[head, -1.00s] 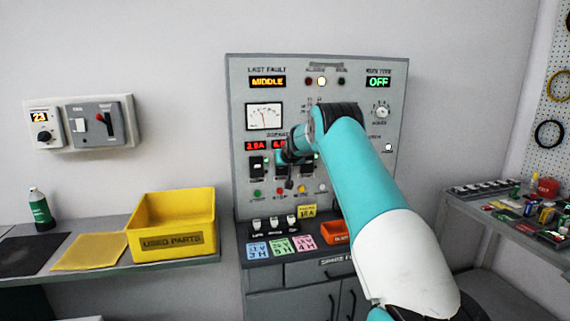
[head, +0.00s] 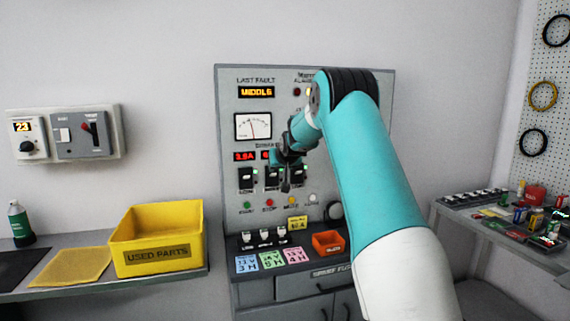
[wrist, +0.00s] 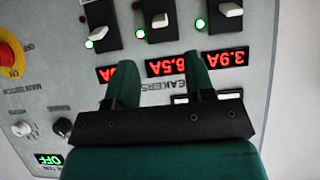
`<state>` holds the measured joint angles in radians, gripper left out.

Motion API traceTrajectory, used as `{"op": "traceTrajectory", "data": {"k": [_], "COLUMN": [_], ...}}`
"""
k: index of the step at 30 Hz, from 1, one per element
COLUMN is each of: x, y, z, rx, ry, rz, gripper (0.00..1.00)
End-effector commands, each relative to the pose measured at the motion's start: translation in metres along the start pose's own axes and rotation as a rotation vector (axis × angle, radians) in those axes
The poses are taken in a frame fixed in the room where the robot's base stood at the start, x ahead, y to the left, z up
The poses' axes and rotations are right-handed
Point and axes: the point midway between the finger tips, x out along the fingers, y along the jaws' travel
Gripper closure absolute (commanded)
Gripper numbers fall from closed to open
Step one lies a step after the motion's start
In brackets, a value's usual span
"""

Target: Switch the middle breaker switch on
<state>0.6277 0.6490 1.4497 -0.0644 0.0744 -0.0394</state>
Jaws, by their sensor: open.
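The breaker panel (head: 228,110) stands against the wall, with three black breakers with white toggles in a row. The middle breaker (head: 272,178) is partly covered by my gripper in the head view. In the wrist view, which is upside down, the middle breaker's toggle (wrist: 159,20) is at the top centre, with a lit green lamp (wrist: 140,33) beside it. The outer two breakers also have lit green lamps. My gripper (wrist: 160,62) is open and empty, its two fingers apart in front of the row of current displays, not touching the toggle as far as I can see.
A red and yellow main switch knob (wrist: 10,55) shows at the wrist view's left. Below the panel are coloured notes (head: 271,260) and an orange bin (head: 327,242). A yellow used-parts bin (head: 158,215) stands on the left shelf. A cluttered bench (head: 470,212) stands at right.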

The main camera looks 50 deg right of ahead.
Motion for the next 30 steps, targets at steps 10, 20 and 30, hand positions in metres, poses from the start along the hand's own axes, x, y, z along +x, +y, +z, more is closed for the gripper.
{"op": "traceTrajectory", "data": {"k": [10, 20, 30], "x": [-0.069, -0.084, -0.083], "y": [0.000, -0.001, -0.001], "z": [0.001, 0.000, 0.000], "rx": [0.000, 0.000, 0.000], "ry": [0.002, -0.001, 0.000], "rz": [0.000, -0.001, -0.001], "gripper": [0.51, 0.51, 0.51]}}
